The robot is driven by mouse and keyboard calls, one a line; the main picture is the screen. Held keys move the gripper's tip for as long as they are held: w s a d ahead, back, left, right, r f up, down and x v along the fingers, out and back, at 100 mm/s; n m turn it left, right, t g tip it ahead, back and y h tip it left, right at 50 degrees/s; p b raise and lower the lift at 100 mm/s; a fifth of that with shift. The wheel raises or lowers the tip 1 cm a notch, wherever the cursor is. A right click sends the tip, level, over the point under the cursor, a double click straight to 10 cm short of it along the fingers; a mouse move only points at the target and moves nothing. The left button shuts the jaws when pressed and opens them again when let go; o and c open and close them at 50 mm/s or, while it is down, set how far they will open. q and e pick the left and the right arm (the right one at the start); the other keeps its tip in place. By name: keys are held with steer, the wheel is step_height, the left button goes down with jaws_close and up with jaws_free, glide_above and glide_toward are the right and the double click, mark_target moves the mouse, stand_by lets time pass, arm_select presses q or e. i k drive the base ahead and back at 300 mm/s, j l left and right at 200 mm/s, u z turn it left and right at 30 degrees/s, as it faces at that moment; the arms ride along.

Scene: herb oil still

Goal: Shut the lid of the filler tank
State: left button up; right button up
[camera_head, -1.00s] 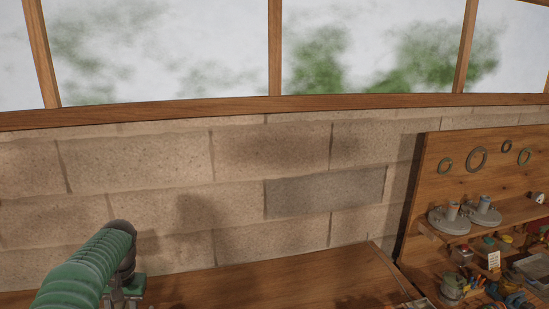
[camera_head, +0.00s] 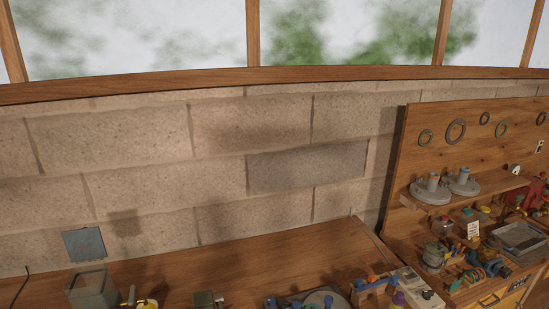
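A box-shaped tank (camera_head: 90,288) with greyish, partly see-through walls stands on the wooden bench at the lower left; it may be the filler tank. Its lower part is cut off by the picture's bottom edge. A flat blue-grey square panel (camera_head: 84,244) stands upright just behind and above it, against the block wall. The panel looks like a raised lid, but I cannot make out a hinge. Neither of my grippers is in view.
Small items stand right of the tank, including a yellow piece (camera_head: 147,304) and a grey-green block (camera_head: 207,299). Along the bench (camera_head: 240,264) are a blue-and-wood rack (camera_head: 375,286) and, at right, a crowded pegboard shelf (camera_head: 475,183). The bench's back middle is clear.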

mark_target(84, 245)
steer(key=u, duration=1.35)
